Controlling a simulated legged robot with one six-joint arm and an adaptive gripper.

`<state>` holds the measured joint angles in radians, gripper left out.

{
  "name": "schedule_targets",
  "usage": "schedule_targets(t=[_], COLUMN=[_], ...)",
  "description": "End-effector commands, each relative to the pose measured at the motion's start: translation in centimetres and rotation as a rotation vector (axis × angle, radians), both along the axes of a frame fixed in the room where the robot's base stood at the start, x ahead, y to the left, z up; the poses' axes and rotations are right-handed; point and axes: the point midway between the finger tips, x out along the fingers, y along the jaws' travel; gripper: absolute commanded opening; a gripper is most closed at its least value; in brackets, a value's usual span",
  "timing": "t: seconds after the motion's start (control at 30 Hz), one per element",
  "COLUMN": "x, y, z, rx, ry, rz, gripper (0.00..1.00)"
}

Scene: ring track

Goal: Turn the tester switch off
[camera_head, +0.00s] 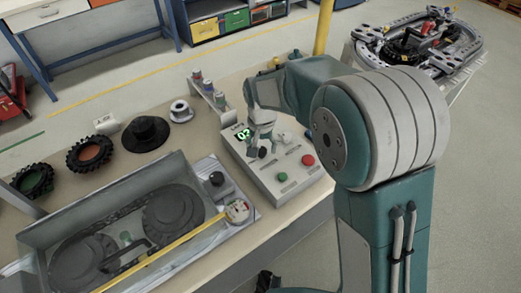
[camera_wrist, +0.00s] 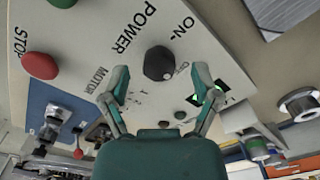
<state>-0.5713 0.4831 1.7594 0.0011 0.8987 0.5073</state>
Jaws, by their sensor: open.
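The tester (camera_head: 270,190) is a light grey box with a sloped panel on the bench. Its switch is a round black knob (camera_wrist: 158,63), beside the printed words POWER and ON in the wrist view. A small pale mark shows on its edge; I cannot tell which setting it points to. My gripper (camera_wrist: 162,82) is open, with its two fingers spread on either side of the knob's near edge and nothing held. I cannot tell whether they touch it. In the head view my gripper (camera_head: 261,139) is over the panel beside the lit green display (camera_head: 242,134).
A red button (camera_head: 308,160) and a green button (camera_head: 283,177) are on the same panel. A metal tray (camera_head: 35,215) with dark round parts stands left of the tester. Black tyres (camera_head: 88,153) and small bottles (camera_head: 208,88) stand behind. A yellow post (camera_head: 323,28) rises behind my arm.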

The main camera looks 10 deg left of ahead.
Motion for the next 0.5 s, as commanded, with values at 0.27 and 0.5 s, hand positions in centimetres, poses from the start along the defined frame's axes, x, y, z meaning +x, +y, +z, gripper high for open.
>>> schedule_targets(t=[0.27, 0.5], x=[0.1, 0.1], y=[0.2, 0.3], z=[6.0, 9.3], rx=[0.001, -0.001], ry=[-0.004, -0.001], rz=[0.001, 0.001], gripper=[0.79, 0.79])
